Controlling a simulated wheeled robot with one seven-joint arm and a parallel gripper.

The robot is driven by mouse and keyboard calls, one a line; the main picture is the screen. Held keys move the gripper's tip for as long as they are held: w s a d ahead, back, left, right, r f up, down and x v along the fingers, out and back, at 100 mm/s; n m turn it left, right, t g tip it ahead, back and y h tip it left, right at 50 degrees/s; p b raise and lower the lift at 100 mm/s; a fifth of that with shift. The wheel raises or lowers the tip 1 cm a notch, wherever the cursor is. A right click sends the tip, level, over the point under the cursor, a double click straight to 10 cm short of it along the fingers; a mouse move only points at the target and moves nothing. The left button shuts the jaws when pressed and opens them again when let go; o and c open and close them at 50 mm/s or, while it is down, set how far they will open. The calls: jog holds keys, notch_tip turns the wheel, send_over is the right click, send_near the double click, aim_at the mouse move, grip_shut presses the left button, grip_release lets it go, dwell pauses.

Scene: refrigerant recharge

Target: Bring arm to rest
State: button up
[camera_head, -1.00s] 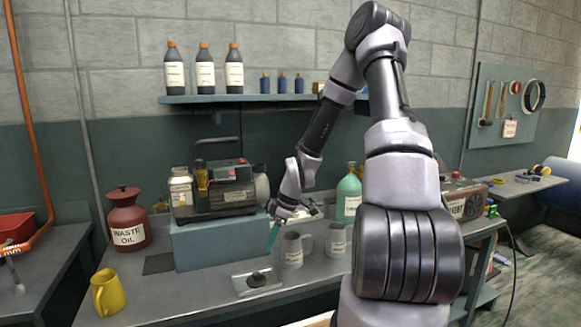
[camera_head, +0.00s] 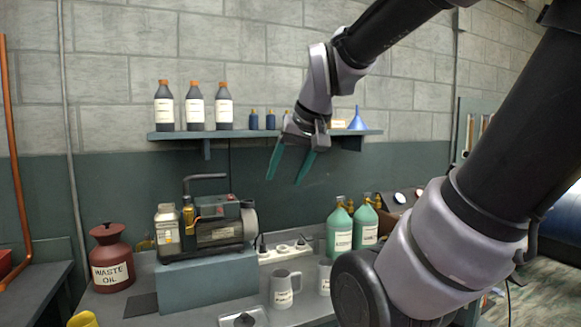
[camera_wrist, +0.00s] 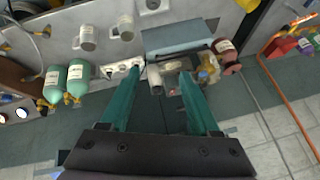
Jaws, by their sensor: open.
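My gripper (camera_head: 291,167) is raised in front of the wall, just below the shelf's right half, with its teal fingers pointing down. The fingers are apart with nothing between them. In the wrist view my gripper (camera_wrist: 160,88) also shows open and empty, with the bench well beyond the fingertips. My arm crosses the upper right and lower right of the head view and hides part of the bench's right side.
The shelf (camera_head: 225,134) holds dark bottles, small blue bottles and a blue funnel (camera_head: 357,119). Below stand a vacuum pump (camera_head: 220,222) on a blue-grey block (camera_head: 208,281), a red waste oil can (camera_head: 111,258), green cylinders (camera_head: 340,232) and a grey mug (camera_head: 284,288).

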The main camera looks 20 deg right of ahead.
jog(key=shift+s+a+r+m+t, duration=0.15)
jog(key=shift+s+r+m, duration=0.2)
jog(key=shift+s, duration=0.3)
jog(key=shift+s+d+r+m+t, duration=0.15)
jog(key=shift+s+r+m, duration=0.15)
jog(key=shift+s, duration=0.3)
